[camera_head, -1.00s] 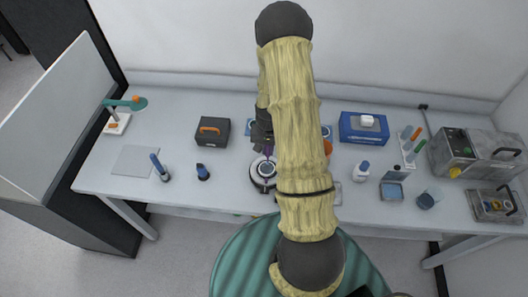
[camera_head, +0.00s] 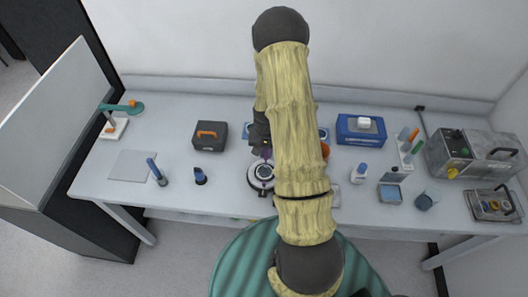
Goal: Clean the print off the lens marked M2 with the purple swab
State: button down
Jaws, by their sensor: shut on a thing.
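My gripper (camera_head: 264,146) is above the middle of the bench, partly hidden by my sleeved arm. It is shut on the purple swab (camera_head: 266,154), of which only a small purple part shows. Just below it is a round fixture (camera_head: 254,181) with a pale ring and a dark lens (camera_head: 264,172) at its centre. The swab points down at the lens area; I cannot tell whether its tip touches. No M2 mark or print is readable at this size.
A dark case with an orange handle (camera_head: 210,135) and a blue bottle (camera_head: 200,176) stand to the left.

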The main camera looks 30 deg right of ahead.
jog(key=shift+f, duration=0.3)
jog(key=shift+s+a+b, duration=0.3)
jog(key=shift+s+a, duration=0.05)
jog(key=shift+a, duration=0.1)
dwell(0.7)
jog(key=shift+s+a, duration=0.15)
jog(key=shift+f, duration=0.1)
jog(key=shift+s+a, duration=0.35)
jog(key=shift+a, duration=0.25)
dwell(0.5)
jog(key=shift+r, duration=0.25)
jog(key=shift+r, duration=0.4)
dwell(0.3)
